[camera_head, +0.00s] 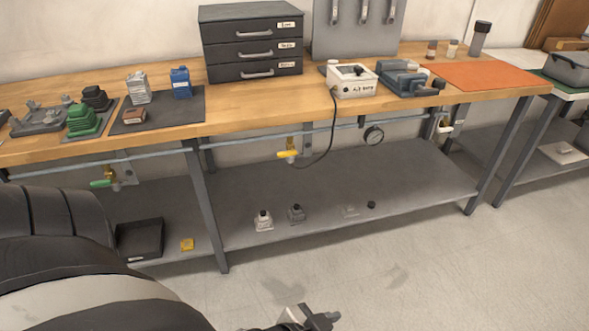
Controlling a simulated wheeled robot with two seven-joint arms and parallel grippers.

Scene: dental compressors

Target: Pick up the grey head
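A small dark grey head-like part (296,213) stands on the grey lower shelf under the bench. A similar whitish part (263,221) stands just left of it. I cannot tell for sure which piece is the grey head, as several other grey pieces are in view. My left arm fills the lower left, and what seems to be my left gripper (312,319) shows at the bottom edge, partly cut off. It is apart from the shelf and below these parts in the picture. Its opening is not clear. My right gripper is not in view.
The lower shelf (400,180) also holds a black tray (139,239), a yellow block (187,244) and small pieces at right. The wooden bench (260,107) above carries drawers (252,45), a white box (352,80) and an orange mat (480,75). Bench legs (207,205) bound the shelf.

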